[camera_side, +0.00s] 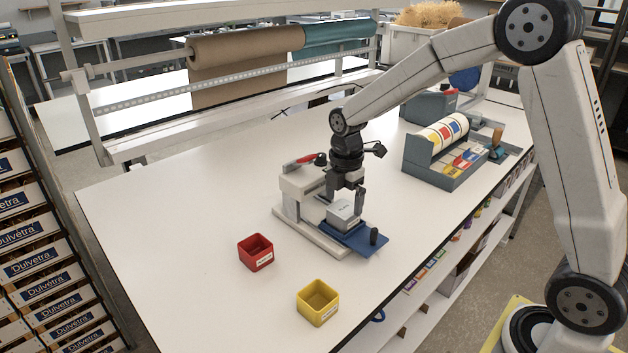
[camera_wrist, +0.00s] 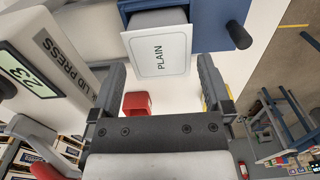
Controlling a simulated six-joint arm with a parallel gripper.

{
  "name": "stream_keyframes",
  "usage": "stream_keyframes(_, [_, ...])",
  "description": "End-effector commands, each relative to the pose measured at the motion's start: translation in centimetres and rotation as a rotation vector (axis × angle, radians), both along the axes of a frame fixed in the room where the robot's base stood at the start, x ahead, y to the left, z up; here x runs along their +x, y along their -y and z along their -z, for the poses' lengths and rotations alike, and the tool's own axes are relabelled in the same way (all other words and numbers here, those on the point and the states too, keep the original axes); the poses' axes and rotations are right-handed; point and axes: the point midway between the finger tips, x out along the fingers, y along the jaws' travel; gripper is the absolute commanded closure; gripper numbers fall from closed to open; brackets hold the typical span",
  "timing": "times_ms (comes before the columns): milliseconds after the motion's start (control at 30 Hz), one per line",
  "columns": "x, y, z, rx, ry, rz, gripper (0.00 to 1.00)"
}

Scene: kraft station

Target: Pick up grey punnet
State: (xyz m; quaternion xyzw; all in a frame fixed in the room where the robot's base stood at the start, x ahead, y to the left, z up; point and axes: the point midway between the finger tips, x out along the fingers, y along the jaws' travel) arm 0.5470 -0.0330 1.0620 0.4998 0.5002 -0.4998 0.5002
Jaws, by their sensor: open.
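The grey punnet (camera_side: 342,213) sits on the blue tray (camera_side: 362,239) of the lid press (camera_side: 302,187). It has a pale top with a label, which reads "PLAIN" on the punnet in the wrist view (camera_wrist: 160,52). My gripper (camera_side: 346,196) is open and empty, pointing down just above and around the upper part of the punnet in the side view. In the wrist view the two fingers (camera_wrist: 161,68) are spread apart, with the punnet beyond their tips. I cannot tell whether a finger touches it.
The press body and its red-handled lever (camera_side: 304,159) stand close to the left. A black knob (camera_side: 374,236) rises from the tray's front. A red bin (camera_side: 256,252) and a yellow bin (camera_side: 317,302) stand nearer the front. A label dispenser (camera_side: 446,150) is at right. The table's left side is clear.

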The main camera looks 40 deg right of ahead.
Motion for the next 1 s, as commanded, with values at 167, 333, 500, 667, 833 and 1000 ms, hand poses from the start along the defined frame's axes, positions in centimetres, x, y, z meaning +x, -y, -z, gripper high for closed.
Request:
stream_keyframes(167, [-0.1, 0.1, 2.2, 0.000, -0.003, 0.000, 0.00])
stream_keyframes(333, [0.0, 0.1, 3.5, -0.001, -0.001, 0.000, 0.00])
stream_keyframes(500, [0.0, 0.1, 3.6, -0.001, 0.001, 0.000, 0.00])
stream_keyframes(667, [0.0, 0.1, 3.6, -0.001, 0.001, 0.000, 0.00])
stream_keyframes(833, [0.0, 0.1, 3.6, -0.001, 0.001, 0.000, 0.00])
stream_keyframes(1000, [0.0, 0.1, 3.6, -0.001, 0.001, 0.000, 0.41])
